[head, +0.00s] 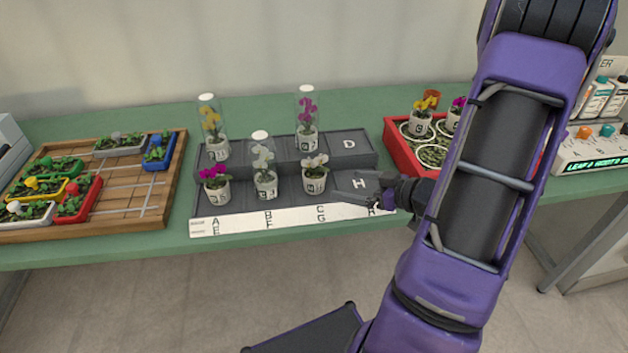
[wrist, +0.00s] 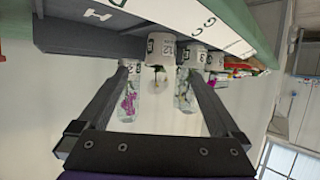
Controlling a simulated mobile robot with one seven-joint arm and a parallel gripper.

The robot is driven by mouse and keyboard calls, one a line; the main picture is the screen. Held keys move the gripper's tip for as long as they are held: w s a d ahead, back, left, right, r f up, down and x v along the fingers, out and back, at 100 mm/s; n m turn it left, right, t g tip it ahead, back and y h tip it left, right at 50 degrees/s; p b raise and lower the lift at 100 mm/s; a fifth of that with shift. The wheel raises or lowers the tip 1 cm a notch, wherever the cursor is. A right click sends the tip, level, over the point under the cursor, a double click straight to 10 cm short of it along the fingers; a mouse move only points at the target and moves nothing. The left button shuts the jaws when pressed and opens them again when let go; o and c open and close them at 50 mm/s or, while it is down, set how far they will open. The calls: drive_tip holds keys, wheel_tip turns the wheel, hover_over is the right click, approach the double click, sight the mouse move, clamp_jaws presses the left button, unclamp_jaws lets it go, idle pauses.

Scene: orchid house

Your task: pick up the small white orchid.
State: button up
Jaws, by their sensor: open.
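The small white orchid (head: 315,172) stands upright in a white pot on the front row of the dark stepped rack, in the cell above label G, with no cover. My gripper (head: 345,187) is open and empty just to its right, over cell H, with its fingers pointing left at the pot. In the wrist view, which is upside down, the white orchid's pot (wrist: 160,47) shows between the open fingers (wrist: 160,80), apparently untouched. Another white orchid (head: 263,162) stands left of it under a clear dome.
The rack (head: 349,145) also holds a magenta orchid (head: 308,120) and a yellow orchid (head: 211,125) under domes, and an uncovered magenta orchid (head: 215,180). A red tray (head: 397,146) stands at right, a wooden planter board (head: 140,195) at left. Cell D is empty.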

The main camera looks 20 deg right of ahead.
sight(324, 180)
drive_tip(key=b+x, duration=0.1)
drive_tip(key=x, duration=0.6)
drive_tip(key=shift+d+f, duration=0.1)
drive_tip(key=shift+b+x, duration=0.6)
drive_tip(key=shift+x, duration=2.2)
drive_tip(key=shift+s, duration=0.1)
drive_tip(key=shift+c, duration=0.2)
drive_tip(key=c, duration=1.4)
